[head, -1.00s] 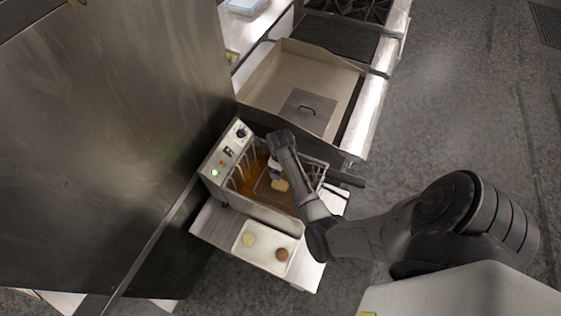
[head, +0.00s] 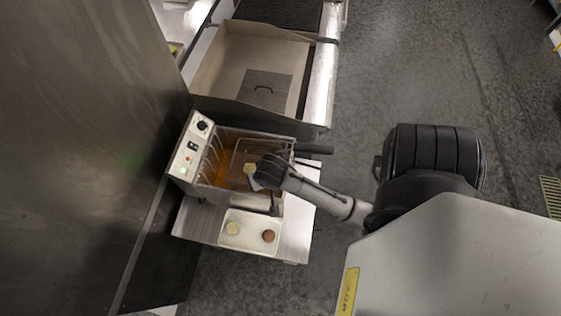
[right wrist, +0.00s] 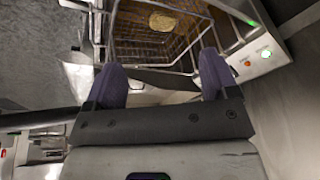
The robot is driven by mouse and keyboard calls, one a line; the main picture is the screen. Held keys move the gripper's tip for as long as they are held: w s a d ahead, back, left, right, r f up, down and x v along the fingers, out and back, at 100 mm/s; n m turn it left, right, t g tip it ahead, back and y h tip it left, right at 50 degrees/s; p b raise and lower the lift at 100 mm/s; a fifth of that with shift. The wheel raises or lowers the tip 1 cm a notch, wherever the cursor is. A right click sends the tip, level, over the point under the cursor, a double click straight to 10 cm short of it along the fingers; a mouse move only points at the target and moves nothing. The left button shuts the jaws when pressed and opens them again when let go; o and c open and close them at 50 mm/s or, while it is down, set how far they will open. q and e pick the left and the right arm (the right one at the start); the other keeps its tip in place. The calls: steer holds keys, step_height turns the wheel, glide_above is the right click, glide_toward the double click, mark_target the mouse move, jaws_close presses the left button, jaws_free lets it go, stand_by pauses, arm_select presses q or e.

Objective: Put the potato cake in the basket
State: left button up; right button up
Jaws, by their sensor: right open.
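A round pale-yellow potato cake (head: 249,168) lies inside the wire fryer basket (head: 236,150), over the amber oil. The cake also shows in the right wrist view (right wrist: 162,22), with wires of the basket (right wrist: 128,46) around it. My right gripper (right wrist: 162,72) is open, with two purple-grey fingers apart and nothing between them. In the head view the right gripper (head: 254,183) is by the near side of the basket, close to the cake, and partly covers the basket. My left gripper is not in view.
A white tray (head: 250,246) in front of the fryer holds a pale round piece (head: 232,228) and a brown round piece (head: 268,236). The fryer's control panel (head: 187,150) and a tall steel wall stand left. The basket handle (head: 314,149) points right. A large basin (head: 225,68) lies behind.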

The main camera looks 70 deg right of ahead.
steer(key=s+a+r+n+y, duration=0.2)
steer(key=s+a+r+n, duration=0.2)
steer(key=s+a+n, duration=0.4)
steer(key=a+n, duration=0.2)
steer(key=n, duration=0.1)
steer(key=shift+s+a+n+t+y, duration=0.3)
steer(key=shift+s+a+n+t, duration=0.05)
steer(key=shift+n+t, duration=0.05)
